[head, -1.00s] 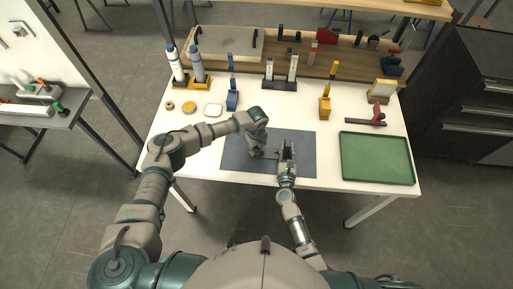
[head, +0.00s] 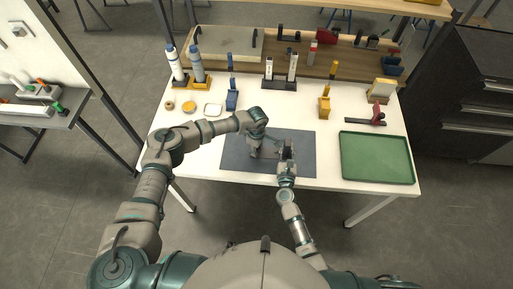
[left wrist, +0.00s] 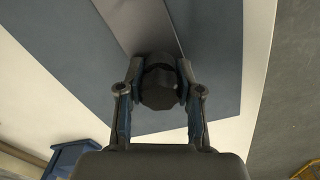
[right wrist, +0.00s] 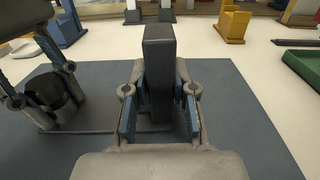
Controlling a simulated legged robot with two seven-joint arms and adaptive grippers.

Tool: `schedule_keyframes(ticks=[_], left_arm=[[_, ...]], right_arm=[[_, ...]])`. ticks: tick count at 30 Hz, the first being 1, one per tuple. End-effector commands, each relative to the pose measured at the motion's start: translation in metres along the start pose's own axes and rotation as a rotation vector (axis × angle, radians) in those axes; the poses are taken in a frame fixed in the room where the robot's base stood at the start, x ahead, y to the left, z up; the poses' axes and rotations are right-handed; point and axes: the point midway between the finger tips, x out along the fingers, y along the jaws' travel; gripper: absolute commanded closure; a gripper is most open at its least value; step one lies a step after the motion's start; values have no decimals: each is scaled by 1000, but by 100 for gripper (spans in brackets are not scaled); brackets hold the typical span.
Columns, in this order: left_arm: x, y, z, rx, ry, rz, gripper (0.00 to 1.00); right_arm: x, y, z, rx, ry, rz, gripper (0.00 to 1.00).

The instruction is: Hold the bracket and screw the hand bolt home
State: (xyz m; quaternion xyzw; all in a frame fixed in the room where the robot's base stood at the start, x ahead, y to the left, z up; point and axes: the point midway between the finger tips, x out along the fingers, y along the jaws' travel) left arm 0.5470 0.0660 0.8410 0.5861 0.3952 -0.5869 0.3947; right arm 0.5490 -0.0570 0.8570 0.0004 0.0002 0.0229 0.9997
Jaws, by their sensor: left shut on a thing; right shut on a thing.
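The bracket (right wrist: 158,75) is a dark grey piece with an upright plate and a low flat foot running left over the mat. My right gripper (head: 286,150) is shut on its upright plate, one finger on each side. The hand bolt (left wrist: 160,88) has a dark, faceted round knob. My left gripper (head: 254,153) points down and is shut around this knob, above the bracket's foot. In the right wrist view the knob (right wrist: 62,104) shows between the left fingers at the left. The bolt's shank and thread are hidden below the knob.
A dark blue-grey mat (head: 235,165) lies under both grippers on the white table. A green tray (head: 377,158) is at the right. A blue holder (head: 232,100), a yellow holder (head: 324,107) and a red clamp-like tool (head: 378,113) stand behind the mat.

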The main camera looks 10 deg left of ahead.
Motion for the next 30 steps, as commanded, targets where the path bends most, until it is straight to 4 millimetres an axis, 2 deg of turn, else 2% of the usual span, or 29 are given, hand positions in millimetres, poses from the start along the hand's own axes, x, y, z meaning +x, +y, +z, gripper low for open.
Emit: schedule_keyframes(ticks=[2, 6, 7, 10, 22, 26, 30], left_arm=[[0, 1, -1, 149, 2, 3, 100], [0, 1, -1, 149, 2, 4, 100], [0, 1, -1, 149, 2, 4, 62], [0, 1, -1, 148, 2, 4, 37], [-5, 1, -1, 147, 1, 2, 35], [-23, 2, -1, 148, 2, 5, 35], [-54, 2, -1, 147, 2, 5, 35]], right_arm=[[-2, 0, -6, -6, 11, 4, 100], [-2, 0, -6, -6, 11, 4, 100], [-2, 0, -6, -6, 11, 3, 100], [-2, 0, -6, -6, 11, 4, 100], [-2, 0, -6, -6, 11, 3, 100], [-2, 0, -6, -6, 11, 3, 100], [-2, 0, -6, -6, 11, 3, 100]])
